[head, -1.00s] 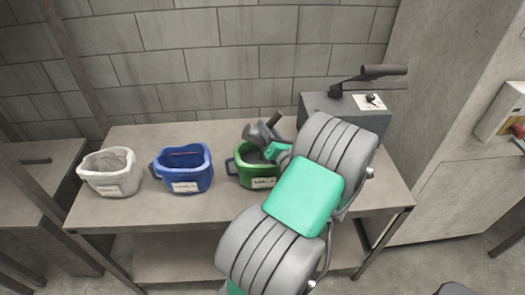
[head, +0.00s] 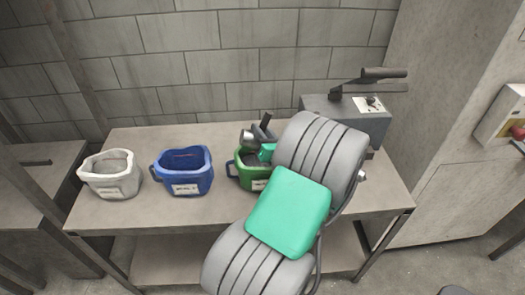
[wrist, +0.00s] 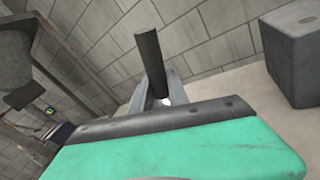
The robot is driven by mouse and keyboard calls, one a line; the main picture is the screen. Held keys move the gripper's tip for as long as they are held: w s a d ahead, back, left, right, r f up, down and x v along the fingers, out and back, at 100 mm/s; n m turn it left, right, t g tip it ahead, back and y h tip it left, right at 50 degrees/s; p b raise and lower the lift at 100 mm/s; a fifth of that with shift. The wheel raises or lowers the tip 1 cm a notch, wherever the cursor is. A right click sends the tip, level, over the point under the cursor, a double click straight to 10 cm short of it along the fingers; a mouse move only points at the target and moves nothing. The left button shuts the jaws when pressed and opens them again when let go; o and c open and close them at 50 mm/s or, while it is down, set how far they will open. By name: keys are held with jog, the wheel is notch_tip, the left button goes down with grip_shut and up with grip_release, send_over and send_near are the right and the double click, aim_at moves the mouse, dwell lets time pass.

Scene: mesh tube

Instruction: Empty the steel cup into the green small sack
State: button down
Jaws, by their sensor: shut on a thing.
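The steel cup (head: 247,137) is a small grey metal shape, tipped on its side above the back of the green small sack. My gripper (head: 263,133) is shut on it, coming in from the right. The green small sack (head: 244,178) stands upright on the table, with a loop on its left and a pale label in front. My arm hides its right side. I cannot see what is in the cup or the bottom of the sack.
A blue sack (head: 184,183) and a white sack (head: 110,184) stand left of the green one on the table (head: 135,213). A grey box machine with a lever (head: 325,104) stands at the right rear. A tiled wall is close behind.

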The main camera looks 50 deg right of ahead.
aim_at(248, 132)
jog(key=shift+w+n, duration=0.2)
jog(key=shift+n, duration=0.2)
jog(key=shift+w+a+n+g+b, duration=0.35)
jog(key=shift+w+a+n, duration=0.2)
jog(key=shift+n, duration=0.25)
jog(key=w+n, duration=0.1)
jog(key=a+n+g, duration=0.1)
jog(key=n, duration=0.1)
jog(key=shift+w+a+f+g, duration=0.15)
jog(key=shift+w+a+g, duration=0.15)
jog(key=shift+w, duration=0.1)
jog(key=w+a+f+n+g+h+b, duration=0.3)
jog(key=w+a+f+n+g+b, duration=0.2)
jog(key=w+a+n+b, duration=0.3)
jog(key=w+n+b, duration=0.1)
jog(key=n, duration=0.2)
jog(key=shift+w+f+g+h, duration=0.35)
jog(key=shift+h, duration=0.05)
